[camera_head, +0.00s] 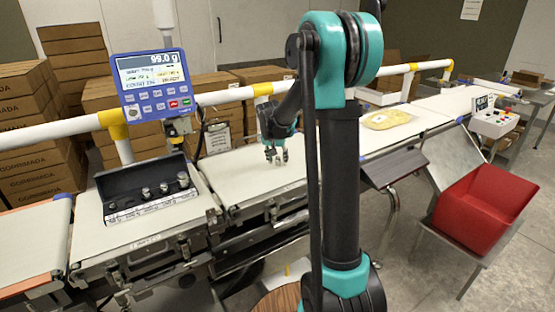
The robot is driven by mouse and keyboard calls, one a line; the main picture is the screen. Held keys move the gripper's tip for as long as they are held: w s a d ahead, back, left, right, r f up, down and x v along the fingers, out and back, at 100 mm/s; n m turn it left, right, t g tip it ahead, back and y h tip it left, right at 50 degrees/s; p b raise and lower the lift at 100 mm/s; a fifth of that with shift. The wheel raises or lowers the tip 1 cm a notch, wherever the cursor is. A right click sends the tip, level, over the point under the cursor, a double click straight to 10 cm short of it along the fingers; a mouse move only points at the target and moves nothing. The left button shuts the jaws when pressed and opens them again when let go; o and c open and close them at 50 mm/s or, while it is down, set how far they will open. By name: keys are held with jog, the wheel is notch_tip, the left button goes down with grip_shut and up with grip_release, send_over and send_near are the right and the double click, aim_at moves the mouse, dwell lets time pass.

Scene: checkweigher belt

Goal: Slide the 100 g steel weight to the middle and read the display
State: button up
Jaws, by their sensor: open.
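My gripper (277,158) is low over the white weighing belt (245,178), left of my arm column. Its fingers are open. A small metallic shape shows at the fingertips; I cannot tell whether it is the 100 g steel weight or part of the fingers. The blue display unit (152,85) on the rail at the upper left appears to read 99.0 g. A black case (125,183) on the left belt holds several steel weights (164,189) in a row, with a label strip along its front.
A white and yellow rail (225,95) runs behind the belts. A yellowish bag (387,119) lies on the belt to the right. A red bin (480,212) stands at the right. Cardboard boxes (33,130) are stacked behind. The weighing belt left of my gripper is clear.

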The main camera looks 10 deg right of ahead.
jog(key=v, duration=1.2)
jog(key=s+d+f, duration=0.1)
jog(key=s+f, duration=0.2)
jog(key=s, duration=0.2)
jog(key=s+f+n, duration=0.1)
jog(key=s+f, duration=0.1)
jog(key=s, duration=0.3)
jog(key=s+d+f+n+y, duration=0.1)
jog(key=s+f, duration=0.2)
jog(key=s, duration=0.2)
jog(key=shift+s+d+f, duration=0.3)
jog(key=shift+s+f, duration=0.05)
jog(key=s+f+n, duration=0.1)
jog(key=s+f, duration=0.3)
jog(key=s, duration=0.3)
jog(key=s+f+n+y, duration=0.1)
jog(key=s+f, duration=0.4)
jog(key=s, duration=0.2)
jog(key=shift+s+n, duration=0.35)
jog(key=shift+n, duration=0.05)
dwell(1.9)
